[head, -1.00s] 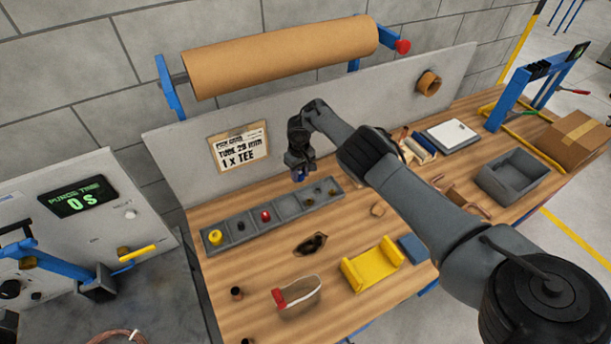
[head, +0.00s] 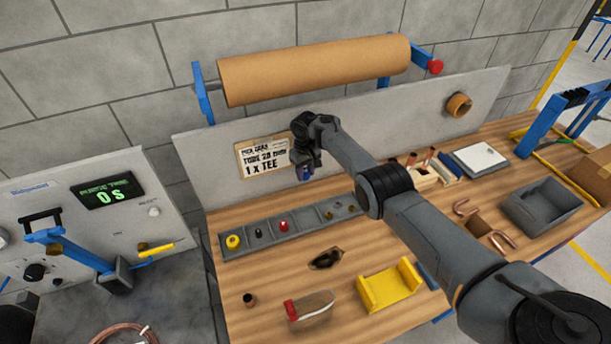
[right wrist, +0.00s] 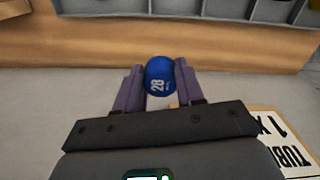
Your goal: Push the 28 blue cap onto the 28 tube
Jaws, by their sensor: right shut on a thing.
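My right gripper (head: 306,168) is shut on the blue cap (right wrist: 160,78), which shows a white 28 in the right wrist view. The cap sits between the two fingertips (right wrist: 159,88). In the head view the cap (head: 305,174) is a small blue spot under the gripper, held in the air in front of the order card on the backboard. I cannot tell which is the 28 tube. My left gripper is not in view.
A grey compartment tray (head: 262,254) holds yellow, black, red and brass-coloured parts. A grey bin (head: 543,207) stands at right. The purge panel (head: 75,205) is at left.

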